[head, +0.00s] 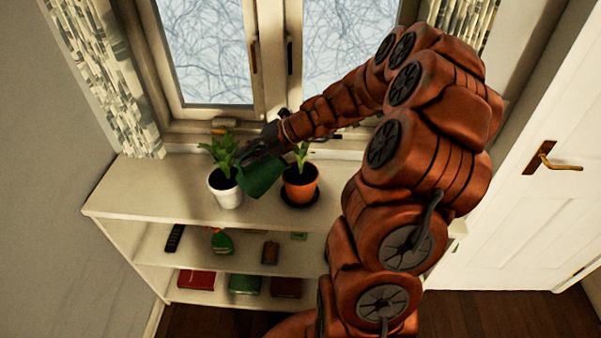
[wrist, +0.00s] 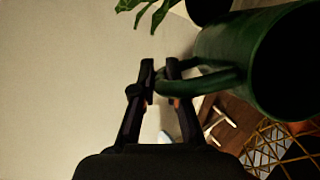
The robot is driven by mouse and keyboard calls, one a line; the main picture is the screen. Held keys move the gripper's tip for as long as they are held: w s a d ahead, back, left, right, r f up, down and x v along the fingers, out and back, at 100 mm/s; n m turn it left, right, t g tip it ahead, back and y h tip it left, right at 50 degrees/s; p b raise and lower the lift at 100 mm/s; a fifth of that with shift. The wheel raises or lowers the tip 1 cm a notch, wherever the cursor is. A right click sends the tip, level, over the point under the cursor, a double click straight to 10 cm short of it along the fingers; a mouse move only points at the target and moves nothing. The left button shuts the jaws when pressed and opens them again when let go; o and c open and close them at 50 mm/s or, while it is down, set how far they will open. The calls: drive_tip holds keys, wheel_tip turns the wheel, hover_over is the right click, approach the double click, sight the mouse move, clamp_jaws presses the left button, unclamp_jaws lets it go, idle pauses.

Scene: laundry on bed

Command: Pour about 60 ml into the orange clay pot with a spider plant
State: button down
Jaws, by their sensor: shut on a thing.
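The orange clay pot (head: 300,190) stands on a dark saucer (head: 310,203) on top of the shelf, below the window. A leafy green plant (head: 300,153) grows in its dark soil. The mug looks tilted in the head view. In the wrist view my gripper's fingers (wrist: 160,78) close on the handle of the mug (wrist: 240,55). The mug's inside looks dark; I cannot tell its contents.
A white pot (head: 225,192) with a similar plant stands close on the mug's left. The shelf top (head: 140,190) is clear at the left. Books and small objects sit on lower shelves. The window (head: 210,50) is behind and a white door (head: 530,190) is at right.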

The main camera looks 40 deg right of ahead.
sight(237, 165)
drive_tip(key=shift+s+d+r+t+y, duration=0.1)
drive_tip(key=shift+d+t+y, duration=0.2)
drive_tip(key=shift+d+y, duration=0.25)
idle(0.4)
drive_tip(key=shift+d+r+y, duration=0.2)
drive_tip(key=shift+r+y, duration=0.05)
idle(0.9)
drive_tip(key=shift+a+f+h, duration=0.15)
drive_tip(key=shift+a+h, duration=0.35)
drive_tip(key=shift+a+f+h, duration=0.15)
drive_tip(key=shift+a+h, duration=0.35)
drive_tip(key=shift+w+a+f+n+g+h, duration=0.15)
drive_tip(key=shift+a+f+g+h, duration=0.15)
drive_tip(key=shift+h, duration=0.25)
drive_tip(key=shift+w+a+f+n+g+h, duration=0.1)
drive_tip(key=shift+a+f+n+g+h, duration=0.05)
drive_tip(key=shift+a+g+h, duration=0.35)
drive_tip(key=shift+a+f+h, duration=0.1)
drive_tip(key=shift+a+h, duration=0.15)
drive_tip(key=shift+h, duration=0.1)
drive_tip(key=shift+w+a, duration=0.1)
